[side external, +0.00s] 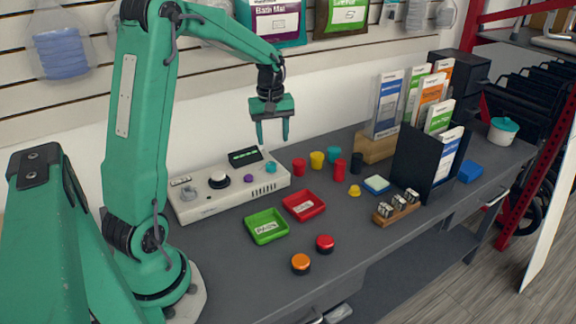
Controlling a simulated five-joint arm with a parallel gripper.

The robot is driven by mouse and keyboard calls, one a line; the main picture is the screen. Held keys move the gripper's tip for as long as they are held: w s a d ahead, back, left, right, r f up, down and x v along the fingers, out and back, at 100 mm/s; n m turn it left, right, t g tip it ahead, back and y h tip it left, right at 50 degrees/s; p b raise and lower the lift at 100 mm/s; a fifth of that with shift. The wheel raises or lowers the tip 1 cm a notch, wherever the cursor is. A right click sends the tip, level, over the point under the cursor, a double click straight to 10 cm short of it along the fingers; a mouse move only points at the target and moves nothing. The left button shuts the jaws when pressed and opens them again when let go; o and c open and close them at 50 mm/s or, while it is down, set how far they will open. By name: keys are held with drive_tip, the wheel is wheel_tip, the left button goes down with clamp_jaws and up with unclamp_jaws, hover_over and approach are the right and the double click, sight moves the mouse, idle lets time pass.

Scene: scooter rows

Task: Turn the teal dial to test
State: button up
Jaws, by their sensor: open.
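The teal dial (271,167) is a small round knob near the right end of the cream control box (212,207). A purple knob (248,178) sits to its left, and a larger white knob (219,180) on a dark base is further left. My gripper (272,139) is open and empty, fingers pointing down, above the right end of the box. The fingertips appear apart from the teal dial, with a gap between. The dial's pointer and any test mark are too small to read.
A lit display (244,156) stands at the box's back. Red, yellow, teal and black cups (317,160) stand to the right. Green (266,226) and red (304,205) trays lie in front, with orange (301,263) and red (325,243) buttons nearer. A black file holder (415,165) stands at right.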

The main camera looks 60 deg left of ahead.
sight(271, 163)
drive_tip(key=shift+w+a+f+n, duration=0.15)
drive_tip(key=shift+a+f+n, duration=0.45)
drive_tip(key=shift+a+f, duration=0.6)
drive_tip(key=shift+r, duration=0.1)
drive_tip(key=shift+f, duration=3.9)
drive_tip(key=c, duration=1)
